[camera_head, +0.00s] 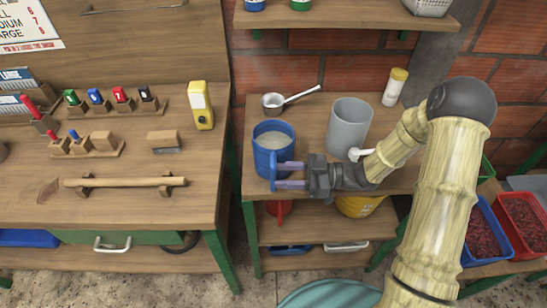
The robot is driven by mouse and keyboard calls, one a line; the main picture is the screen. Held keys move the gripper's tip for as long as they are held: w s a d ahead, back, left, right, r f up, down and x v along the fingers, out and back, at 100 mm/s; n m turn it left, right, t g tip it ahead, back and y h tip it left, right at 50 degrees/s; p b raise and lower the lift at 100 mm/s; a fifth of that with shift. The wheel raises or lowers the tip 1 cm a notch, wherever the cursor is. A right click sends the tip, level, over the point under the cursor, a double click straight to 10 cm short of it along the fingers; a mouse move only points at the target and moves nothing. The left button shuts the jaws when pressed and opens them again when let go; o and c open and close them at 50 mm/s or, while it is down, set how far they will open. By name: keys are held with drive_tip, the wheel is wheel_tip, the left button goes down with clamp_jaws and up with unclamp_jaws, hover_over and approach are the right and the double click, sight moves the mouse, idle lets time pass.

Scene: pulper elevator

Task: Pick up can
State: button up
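A blue can-like container (262,146) with pale contents stands upright on the small wooden table's top. A plain grey cylindrical can (348,127) stands upright to its right and a little behind. Which one the task calls the can is not clear. My gripper (276,174) reaches in from the right, in front of the grey can. Its two fingers are apart, with a visible gap between them, and their tips are at the blue container's lower right side. Whether the tips touch it, I cannot tell.
A small metal pan (289,99) lies behind the blue container. A white jar with a yellow lid (394,87) stands at the back right. A workbench (105,215) with tools is at the left. A shelf (345,17) hangs above. Red-filled trays (524,218) are at the right.

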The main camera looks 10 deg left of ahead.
drive_tip(key=shift+a, duration=0.1)
drive_tip(key=a, duration=0.1)
drive_tip(key=s+a, duration=0.1)
drive_tip(key=a, duration=0.2)
drive_tip(key=shift+s+a+f, duration=0.1)
drive_tip(key=shift+s+a, duration=0.2)
drive_tip(key=shift+a, duration=0.1)
clamp_jaws()
idle(1.4)
